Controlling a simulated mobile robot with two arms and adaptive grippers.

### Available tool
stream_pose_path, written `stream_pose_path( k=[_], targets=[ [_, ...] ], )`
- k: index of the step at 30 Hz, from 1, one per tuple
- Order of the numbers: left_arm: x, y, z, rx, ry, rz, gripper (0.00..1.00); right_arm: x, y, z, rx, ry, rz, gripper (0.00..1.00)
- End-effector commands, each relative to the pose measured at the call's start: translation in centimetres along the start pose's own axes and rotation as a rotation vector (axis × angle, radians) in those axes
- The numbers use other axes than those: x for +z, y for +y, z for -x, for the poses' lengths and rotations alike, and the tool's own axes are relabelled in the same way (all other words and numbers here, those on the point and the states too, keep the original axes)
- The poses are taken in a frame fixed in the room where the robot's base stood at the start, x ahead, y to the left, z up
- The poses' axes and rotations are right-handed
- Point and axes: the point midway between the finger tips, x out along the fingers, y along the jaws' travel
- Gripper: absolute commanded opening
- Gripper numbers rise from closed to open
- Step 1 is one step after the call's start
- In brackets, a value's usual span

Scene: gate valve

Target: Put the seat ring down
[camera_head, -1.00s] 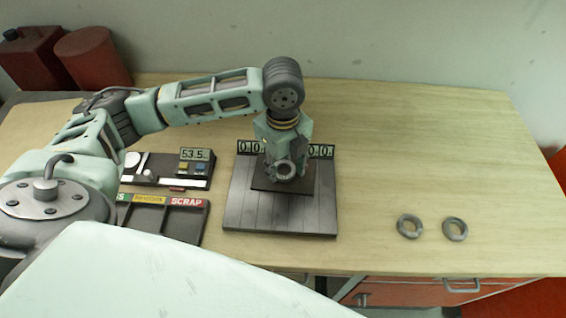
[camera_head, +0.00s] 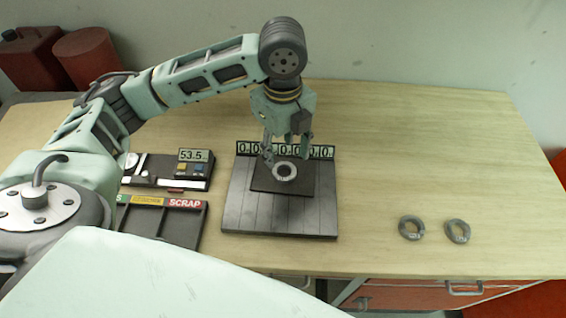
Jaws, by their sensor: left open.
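A grey seat ring (camera_head: 284,178) lies flat on the dark square pad (camera_head: 262,187) in the middle of the grey slatted plate (camera_head: 245,215). My left gripper (camera_head: 286,157) points down just above and behind the ring. Its fingers are apart and nothing is held between them. Two more grey rings lie on the bare table to the right, one at the left (camera_head: 411,228) and one at the right (camera_head: 457,231). My right gripper is not in the picture.
A digit display (camera_head: 318,152) runs along the plate's back edge, partly hidden by my gripper. A device reading 53.5 (camera_head: 193,156) and a dark sorting tray (camera_head: 187,204) with a SCRAP label stand at left.

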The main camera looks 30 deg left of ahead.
Motion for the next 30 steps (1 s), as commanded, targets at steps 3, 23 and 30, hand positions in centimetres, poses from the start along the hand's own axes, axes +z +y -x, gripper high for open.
stream_pose_path(
  k=[3,23,30],
  targets=[
    [0.0,-0.1,2.4,-0.005,-0.001,-0.002,0.48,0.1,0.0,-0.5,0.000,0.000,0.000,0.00],
    [0.0,0.0,5.6,0.001,0.000,-0.001,0.48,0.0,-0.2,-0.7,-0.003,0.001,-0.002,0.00],
    [0.0,0.0,6.2,0.001,0.000,-0.001,0.48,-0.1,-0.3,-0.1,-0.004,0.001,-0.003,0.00]
  ],
)
